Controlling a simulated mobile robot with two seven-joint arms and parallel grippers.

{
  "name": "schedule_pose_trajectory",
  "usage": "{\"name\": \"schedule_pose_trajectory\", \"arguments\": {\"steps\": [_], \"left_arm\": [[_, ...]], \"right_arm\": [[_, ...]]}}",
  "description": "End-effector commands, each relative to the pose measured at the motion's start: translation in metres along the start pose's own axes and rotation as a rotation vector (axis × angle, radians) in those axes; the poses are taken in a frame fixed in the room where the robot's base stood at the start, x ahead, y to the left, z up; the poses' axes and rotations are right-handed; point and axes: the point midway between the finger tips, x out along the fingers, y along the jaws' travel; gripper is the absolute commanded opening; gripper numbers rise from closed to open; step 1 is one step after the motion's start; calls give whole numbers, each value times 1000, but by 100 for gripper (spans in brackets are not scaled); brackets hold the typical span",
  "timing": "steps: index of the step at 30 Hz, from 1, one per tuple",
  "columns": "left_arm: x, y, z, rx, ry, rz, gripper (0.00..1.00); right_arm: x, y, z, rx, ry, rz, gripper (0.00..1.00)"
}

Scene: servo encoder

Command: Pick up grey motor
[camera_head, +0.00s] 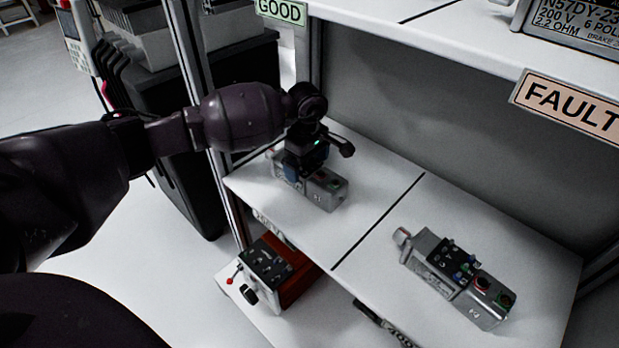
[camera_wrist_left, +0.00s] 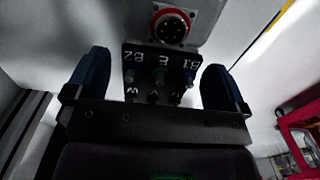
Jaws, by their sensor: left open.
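A grey motor (camera_head: 325,192) lies on the left part of the white middle shelf, partly hidden under my left gripper (camera_head: 305,168). A second grey motor (camera_head: 458,278) with a dark terminal block and round connectors lies on the right part, beyond a black dividing line. My left gripper is open, with its blue-padded fingers right over the left motor. In the left wrist view, the motor's terminal block (camera_wrist_left: 160,68) and red-ringed connector (camera_wrist_left: 172,27) show between the fingers' lines. I cannot tell whether the fingers touch the motor. My right gripper is not in view.
The upper shelf carries a GOOD label (camera_head: 281,11), a FAULT label (camera_head: 570,104) and part of another motor (camera_head: 580,22). Below stands a red and black device (camera_head: 268,272) with a red-tipped lever. A metal post (camera_head: 190,75) stands left of the shelf, beside a black cabinet.

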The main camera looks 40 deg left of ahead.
Motion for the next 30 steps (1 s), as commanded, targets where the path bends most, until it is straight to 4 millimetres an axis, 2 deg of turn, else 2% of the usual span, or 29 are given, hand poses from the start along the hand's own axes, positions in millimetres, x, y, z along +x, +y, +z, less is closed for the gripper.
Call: {"name": "schedule_pose_trajectory", "arguments": {"steps": [7,8,21,30], "left_arm": [[0,1,0,0,1,6,100],[0,1,0,0,1,6,97],[-2,2,-1,0,0,10,32],[-6,3,-1,0,1,11,32]], "right_arm": [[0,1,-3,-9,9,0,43],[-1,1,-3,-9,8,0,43],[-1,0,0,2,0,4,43],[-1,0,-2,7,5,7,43]]}}
